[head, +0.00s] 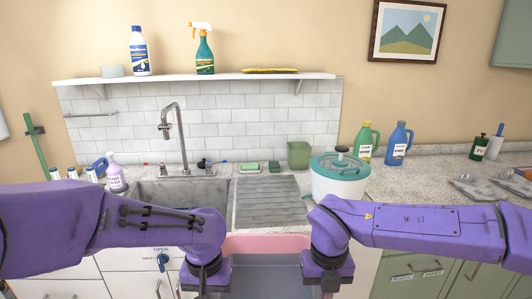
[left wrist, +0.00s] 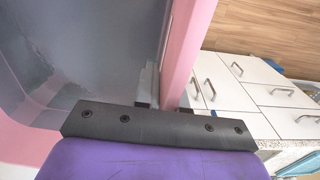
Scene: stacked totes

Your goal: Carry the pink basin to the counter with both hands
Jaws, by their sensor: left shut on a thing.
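The pink basin (head: 266,243) is in front of the sink cabinets at the bottom of the head view, between my two arms. Its far rim is pink and its inside looks grey. In the left wrist view, its pink rim (left wrist: 186,50) runs up from my left gripper (left wrist: 168,98), which is shut on the rim. In the head view my left gripper (head: 205,285) is at the basin's left side. My right gripper (head: 328,285) is at its right side, fingers out of sight. The speckled counter (head: 400,185) lies beyond, right of the sink.
A white pot with a teal lid (head: 340,178) stands on the counter. Behind it are a green jug (head: 366,145) and a blue jug (head: 397,147). The sink (head: 185,193) and ridged drainboard (head: 265,205) lie ahead. Counter right of the pot is mostly bare, with trays (head: 480,188) farther right.

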